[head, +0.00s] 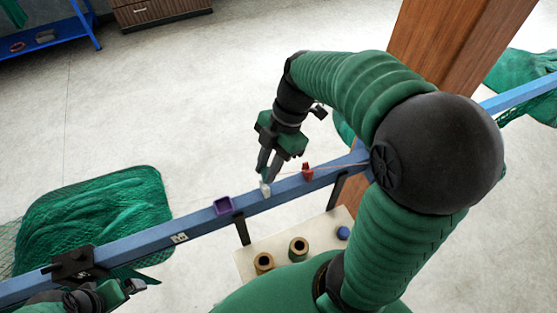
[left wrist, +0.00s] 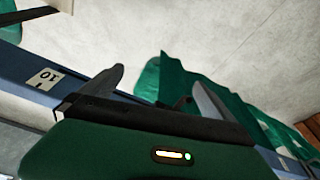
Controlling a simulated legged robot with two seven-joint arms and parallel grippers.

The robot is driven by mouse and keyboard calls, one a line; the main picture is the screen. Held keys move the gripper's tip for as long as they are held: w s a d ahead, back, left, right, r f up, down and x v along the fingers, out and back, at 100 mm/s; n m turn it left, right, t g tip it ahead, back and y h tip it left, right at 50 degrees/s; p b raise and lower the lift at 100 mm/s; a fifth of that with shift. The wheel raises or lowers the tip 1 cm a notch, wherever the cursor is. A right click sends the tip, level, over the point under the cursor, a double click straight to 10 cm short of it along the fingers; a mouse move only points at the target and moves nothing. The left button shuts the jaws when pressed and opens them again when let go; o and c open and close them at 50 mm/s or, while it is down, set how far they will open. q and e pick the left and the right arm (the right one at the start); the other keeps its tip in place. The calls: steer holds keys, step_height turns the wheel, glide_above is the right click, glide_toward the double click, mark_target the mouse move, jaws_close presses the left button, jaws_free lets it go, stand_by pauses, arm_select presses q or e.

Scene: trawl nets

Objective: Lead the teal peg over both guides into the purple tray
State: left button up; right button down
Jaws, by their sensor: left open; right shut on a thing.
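The purple tray (head: 222,206) sits on the blue beam (head: 140,240). A white guide (head: 265,189) and a red guide (head: 307,172) stand on the beam to its right. My right gripper (head: 264,179) is shut, its tips close above the white guide; I cannot tell whether they touch it. The teal peg is not clearly visible between the fingers. A thin pale line runs from the right past the red guide towards this gripper. My left gripper (head: 135,287) is low at the left, near the beam. Its spread fingers show in the left wrist view (left wrist: 160,90), empty.
A dark bracket (head: 75,264) sits on the beam at the left. A pale board (head: 262,248) below the beam holds two spools (head: 298,247) and a blue round thing (head: 343,233). Green netting (head: 100,210) lies behind the beam. A wooden post (head: 440,40) stands at the right.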

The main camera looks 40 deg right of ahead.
steer(key=shift+w+a, duration=0.1)
steer(key=shift+a, duration=0.3)
steer(key=w+a+f, duration=0.1)
steer(key=a, duration=0.2)
steer(key=w+a+f+b, duration=0.1)
steer(key=a, duration=0.3)
steer(key=w+a+f, duration=0.1)
steer(key=a+f, duration=0.1)
steer(key=a, duration=0.1)
steer(key=shift+w+a+f+b, duration=0.1)
steer(key=shift+a+b, duration=0.2)
steer(key=shift+a, duration=0.1)
steer(key=shift+f+b, duration=0.35)
steer(key=shift+b, duration=0.05)
arm_select(q)
steer(key=shift+d+f, duration=0.2)
steer(key=shift+f, duration=0.35)
steer(key=shift+d+f, duration=0.2)
steer(key=shift+f, duration=0.3)
arm_select(e)
steer(key=shift+d, duration=0.1)
arm_select(q)
steer(key=shift+s+f+b, duration=0.1)
steer(key=shift+f+b, duration=0.2)
steer(key=shift+b, duration=0.05)
arm_select(e)
steer(key=shift+f, duration=0.1)
